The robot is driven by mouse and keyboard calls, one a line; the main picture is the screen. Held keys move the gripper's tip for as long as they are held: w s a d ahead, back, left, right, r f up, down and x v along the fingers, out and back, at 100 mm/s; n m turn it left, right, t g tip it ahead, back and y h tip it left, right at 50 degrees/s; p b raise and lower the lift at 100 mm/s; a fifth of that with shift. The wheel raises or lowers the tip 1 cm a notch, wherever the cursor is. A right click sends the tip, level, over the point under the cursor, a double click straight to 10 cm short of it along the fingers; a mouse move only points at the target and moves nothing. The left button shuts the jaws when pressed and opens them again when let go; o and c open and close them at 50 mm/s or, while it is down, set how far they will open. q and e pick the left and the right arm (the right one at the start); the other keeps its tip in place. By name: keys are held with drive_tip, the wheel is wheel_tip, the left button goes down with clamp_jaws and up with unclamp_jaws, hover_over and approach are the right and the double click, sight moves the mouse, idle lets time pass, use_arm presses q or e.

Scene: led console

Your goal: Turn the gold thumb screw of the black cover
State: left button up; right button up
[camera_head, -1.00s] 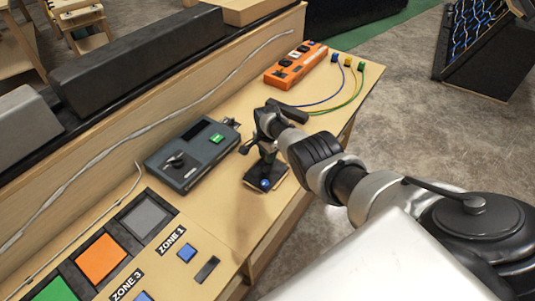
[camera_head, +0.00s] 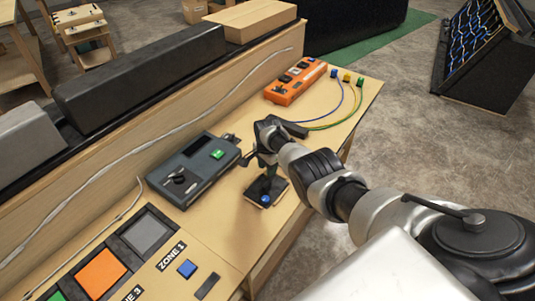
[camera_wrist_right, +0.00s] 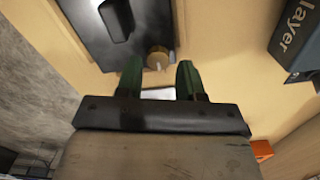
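The black cover (camera_head: 278,187) lies on the wooden bench below my right gripper, with a blue button (camera_head: 265,199) at its near end in the head view. In the right wrist view the cover (camera_wrist_right: 90,45) fills the top, with a raised black part on it. The gold thumb screw (camera_wrist_right: 158,58) sits at the cover's edge. My right gripper (camera_wrist_right: 158,76) points down at it with two green fingers apart, one to each side of the screw's line. I cannot tell whether they touch it. In the head view my right gripper (camera_head: 268,172) hides the screw. My left gripper is not in view.
A grey device (camera_head: 192,166) with a green button stands left of the cover, close to my gripper. An orange strip (camera_head: 297,82) and coloured cables lie beyond. Coloured panels (camera_head: 100,272) lie at lower left. The bench's right edge is close to the cover.

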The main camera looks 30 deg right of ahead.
wheel_tip(320, 180, up, 10)
drive_tip(key=p, duration=0.3)
drive_tip(key=shift+p, duration=0.3)
